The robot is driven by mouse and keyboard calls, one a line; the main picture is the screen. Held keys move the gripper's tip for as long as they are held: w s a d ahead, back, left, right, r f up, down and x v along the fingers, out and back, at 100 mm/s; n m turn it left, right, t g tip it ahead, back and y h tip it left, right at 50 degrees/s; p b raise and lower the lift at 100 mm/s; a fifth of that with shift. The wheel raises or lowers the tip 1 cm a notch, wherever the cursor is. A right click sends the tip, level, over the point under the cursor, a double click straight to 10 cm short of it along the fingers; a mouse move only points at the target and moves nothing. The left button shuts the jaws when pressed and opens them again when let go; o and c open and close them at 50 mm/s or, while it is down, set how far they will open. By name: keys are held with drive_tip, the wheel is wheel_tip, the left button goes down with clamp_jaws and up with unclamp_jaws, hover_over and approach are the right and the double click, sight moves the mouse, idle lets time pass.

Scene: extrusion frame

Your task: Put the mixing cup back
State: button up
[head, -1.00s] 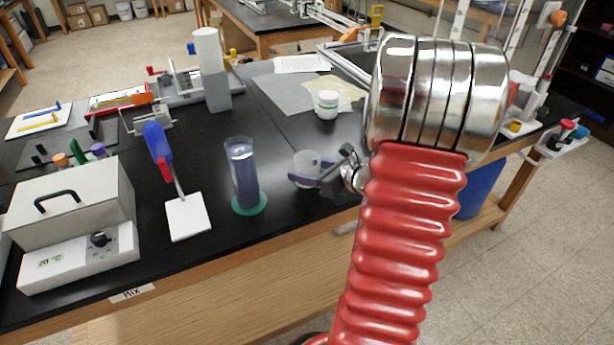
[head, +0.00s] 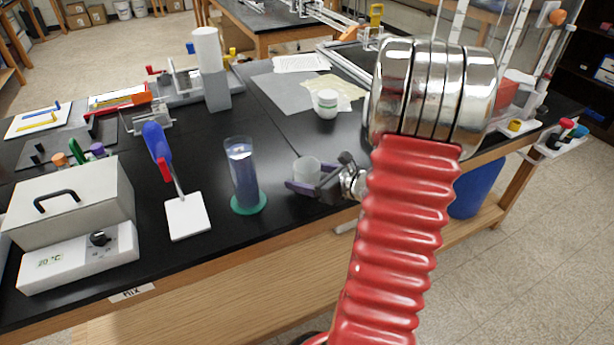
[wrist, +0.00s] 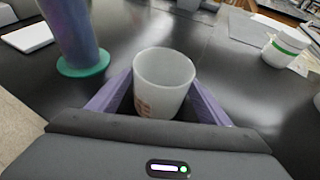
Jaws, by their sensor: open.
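The mixing cup (head: 307,170) is a small translucent whitish cup standing upright near the front edge of the black bench. In the wrist view the cup (wrist: 163,82) stands between the two purple fingers, with reddish marks low on its side. My gripper (head: 304,188) is open, its fingers on either side of the cup. In the wrist view my gripper (wrist: 165,108) has a finger at the cup's left and right. I cannot tell whether either finger touches it. The cup's lower part is partly hidden by the gripper.
A tall blue-filled cylinder (head: 243,175) on a green base stands left of the cup. A white jar with a green band (head: 326,104) stands behind it. A blue-handled spatula (head: 160,150), a white box with a dial (head: 80,258) and a grey sheet (head: 290,100) lie around.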

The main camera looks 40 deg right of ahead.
drive_tip(key=shift+r, duration=0.15)
drive_tip(key=v, duration=1.2)
drive_tip(key=shift+s, duration=0.1)
idle(0.6)
drive_tip(key=shift+w+a, duration=0.2)
drive_tip(key=shift+a, duration=0.1)
drive_tip(key=w+a+r+n+g+y, duration=0.1)
drive_tip(key=a+n+g+y, duration=0.15)
drive_tip(key=a+n, duration=0.7)
drive_tip(key=a+r+n+g+y, duration=0.2)
drive_tip(key=a+n+g, duration=0.3)
drive_tip(key=a, duration=0.7)
drive_tip(key=s+a+r+n+h, duration=0.3)
drive_tip(key=a+n, duration=0.2)
drive_tip(key=n, duration=0.5)
drive_tip(key=s+a+r+n+h, duration=0.3)
drive_tip(key=a+n, duration=0.2)
drive_tip(key=n, duration=0.5)
drive_tip(key=shift+s+a+r, duration=0.4)
